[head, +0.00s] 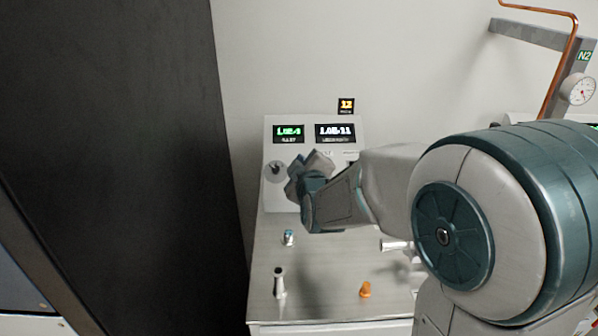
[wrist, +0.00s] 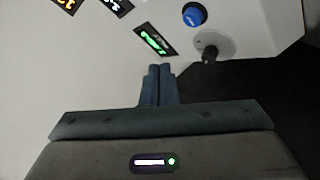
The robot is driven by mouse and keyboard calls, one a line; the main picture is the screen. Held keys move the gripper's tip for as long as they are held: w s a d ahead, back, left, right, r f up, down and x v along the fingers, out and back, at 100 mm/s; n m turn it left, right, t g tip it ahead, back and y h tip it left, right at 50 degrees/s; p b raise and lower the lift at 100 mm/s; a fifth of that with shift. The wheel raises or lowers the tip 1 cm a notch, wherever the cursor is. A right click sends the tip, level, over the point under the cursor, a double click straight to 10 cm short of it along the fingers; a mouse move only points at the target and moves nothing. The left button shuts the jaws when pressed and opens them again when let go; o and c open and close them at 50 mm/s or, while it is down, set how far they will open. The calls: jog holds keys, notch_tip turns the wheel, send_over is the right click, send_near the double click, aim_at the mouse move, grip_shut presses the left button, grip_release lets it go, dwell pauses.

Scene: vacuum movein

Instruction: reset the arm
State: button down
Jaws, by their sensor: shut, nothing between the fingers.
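My gripper shows in the wrist view (wrist: 160,71) with its two blue-grey fingers together and nothing between them. In the head view my arm reaches from the right to the front of a white control panel (head: 350,180), and the fingertips are hidden behind the wrist. The panel has a green display (head: 289,133) and a white display (head: 335,133). A grey round plate with a dark knob (head: 275,171) is at its left. In the wrist view the knob (wrist: 209,54) is to the right of the fingertips, apart from them, beside a blue button (wrist: 194,14).
A metal bench (head: 325,270) carries a small blue-topped part (head: 288,237), a slim metal fitting (head: 280,283) and an orange cone-shaped piece (head: 365,289). A tall dark panel (head: 120,130) stands at the left. A copper pipe (head: 563,70) and gauge (head: 578,89) are at upper right.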

jog(key=s+d+f+m+g+h+p, duration=0.1)
jog(key=s+d+m+g, duration=0.3)
jog(key=s, duration=0.5)
jog(key=s+d+f+m+g+p, duration=0.1)
jog(key=s+d+m+g, duration=0.3)
jog(key=s, duration=0.6)
jog(key=s+d+f+m+g+h+p, duration=0.1)
jog(key=s+d+m+g, duration=0.3)
jog(key=s, duration=0.6)
jog(key=shift+f+g+h+p, duration=0.3)
jog(key=shift+f+g+p, duration=0.05)
jog(key=shift+f+g, duration=0.4)
jog(key=shift+s, duration=0.2)
